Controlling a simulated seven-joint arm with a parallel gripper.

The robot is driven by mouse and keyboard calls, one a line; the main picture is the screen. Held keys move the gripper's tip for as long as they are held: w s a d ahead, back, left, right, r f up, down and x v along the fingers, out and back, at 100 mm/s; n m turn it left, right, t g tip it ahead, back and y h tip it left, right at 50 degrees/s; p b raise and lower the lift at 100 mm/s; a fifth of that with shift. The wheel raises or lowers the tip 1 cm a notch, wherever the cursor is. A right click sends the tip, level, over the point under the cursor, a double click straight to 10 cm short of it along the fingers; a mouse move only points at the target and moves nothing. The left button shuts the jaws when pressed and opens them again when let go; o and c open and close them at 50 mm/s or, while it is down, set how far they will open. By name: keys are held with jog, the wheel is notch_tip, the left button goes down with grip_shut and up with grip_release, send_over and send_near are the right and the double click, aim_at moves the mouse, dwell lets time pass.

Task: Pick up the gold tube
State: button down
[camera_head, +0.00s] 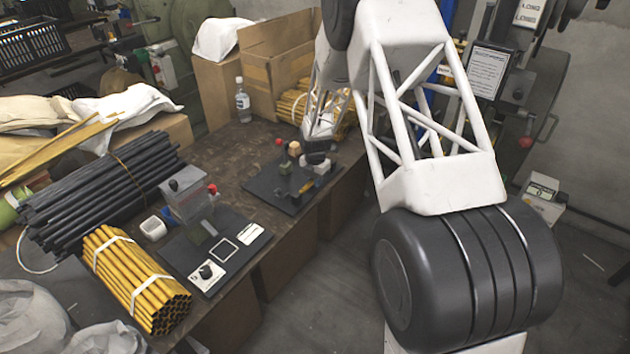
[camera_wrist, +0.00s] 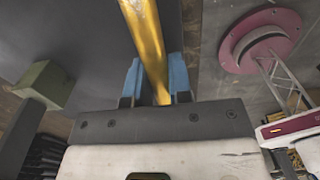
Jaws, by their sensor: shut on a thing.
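In the wrist view a gold tube (camera_wrist: 145,35) runs from the top edge down between the two blue-padded fingers of my gripper (camera_wrist: 155,80). The fingers are shut on it from both sides. The lower end of the tube is down by the gripper's dark body. Its far end is cut off by the frame's top edge. In the head view my gripper (camera_head: 317,155) is at the far end of my arm, over the right side of the far dark press plate (camera_head: 272,190).
A gold tube bundle (camera_head: 140,285) and a black tube bundle (camera_head: 95,195) lie at the left. A second press (camera_head: 187,200) stands near the bench's front edge. A cardboard box (camera_head: 265,60) and water bottle (camera_head: 242,102) stand behind. Some bench top (camera_head: 225,150) is bare.

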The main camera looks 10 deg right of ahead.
jog(key=shift+r, duration=0.75)
notch_tip(320, 180, up, 2)
jog(key=shift+r, duration=0.1)
jog(key=s+r, duration=0.1)
jog(key=s, duration=1.5)
jog(key=shift+d, duration=0.3)
jog(key=shift+r, duration=0.1)
jog(key=w+a, duration=0.3)
jog(key=w, duration=0.1)
jog(key=shift+w+a+r, duration=0.15)
jog(key=shift+w+a, duration=0.2)
jog(key=shift+a, duration=0.05)
send_over(301, 179)
jog(key=shift+s+f, duration=0.1)
jog(key=shift+f, duration=0.65)
